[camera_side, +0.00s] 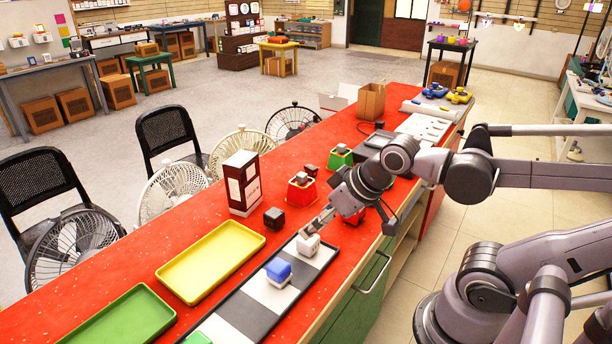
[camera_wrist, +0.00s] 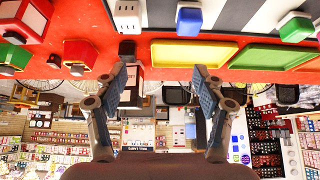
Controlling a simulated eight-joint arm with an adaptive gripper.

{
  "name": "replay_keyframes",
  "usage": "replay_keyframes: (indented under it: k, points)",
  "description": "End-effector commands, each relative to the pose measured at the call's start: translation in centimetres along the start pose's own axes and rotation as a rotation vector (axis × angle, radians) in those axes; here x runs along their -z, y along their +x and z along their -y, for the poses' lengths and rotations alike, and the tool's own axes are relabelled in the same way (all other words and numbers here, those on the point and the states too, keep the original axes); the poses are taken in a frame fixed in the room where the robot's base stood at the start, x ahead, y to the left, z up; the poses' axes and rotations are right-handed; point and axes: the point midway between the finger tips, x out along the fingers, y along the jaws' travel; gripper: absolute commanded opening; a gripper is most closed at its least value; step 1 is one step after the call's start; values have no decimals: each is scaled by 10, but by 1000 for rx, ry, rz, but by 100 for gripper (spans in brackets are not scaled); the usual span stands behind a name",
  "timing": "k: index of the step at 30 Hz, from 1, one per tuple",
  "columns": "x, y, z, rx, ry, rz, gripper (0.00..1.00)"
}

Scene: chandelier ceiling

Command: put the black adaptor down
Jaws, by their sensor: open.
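The black adaptor (camera_side: 273,217) is a small dark cube resting on the red counter, between the tall white-and-dark box and the checkered strip. It also shows in the wrist view (camera_wrist: 127,48), near the left fingertip. My gripper (camera_side: 312,226) is over the counter by the white adaptor (camera_side: 307,244), to the right of the black one. In the wrist view my gripper (camera_wrist: 160,70) has its two fingers spread wide, with nothing held between them. Whether a fingertip touches the white adaptor cannot be told.
A blue-and-white adaptor (camera_side: 278,270) sits on the black-and-white strip (camera_side: 246,312). A yellow tray (camera_side: 212,262) and a green tray (camera_side: 122,318) lie to the left. The tall box (camera_side: 243,184) stands behind the black adaptor. Red (camera_side: 301,192) and green (camera_side: 340,159) holders stand farther back.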

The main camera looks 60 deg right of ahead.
Motion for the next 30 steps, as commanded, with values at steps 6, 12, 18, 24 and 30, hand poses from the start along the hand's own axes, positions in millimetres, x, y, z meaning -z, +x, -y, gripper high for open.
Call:
replay_keyframes:
  k: [6, 12, 18, 24, 30]
  points:
    - [0, 0, 0, 0, 0, 1, 70]
    - [8, 2, -2, -24, 22, 35, 70]
    - [33, 12, -12, -126, 108, 128, 70]
    - [60, 29, -21, -272, 215, 196, 70]
    - [87, 53, -28, -442, 329, 219, 70]
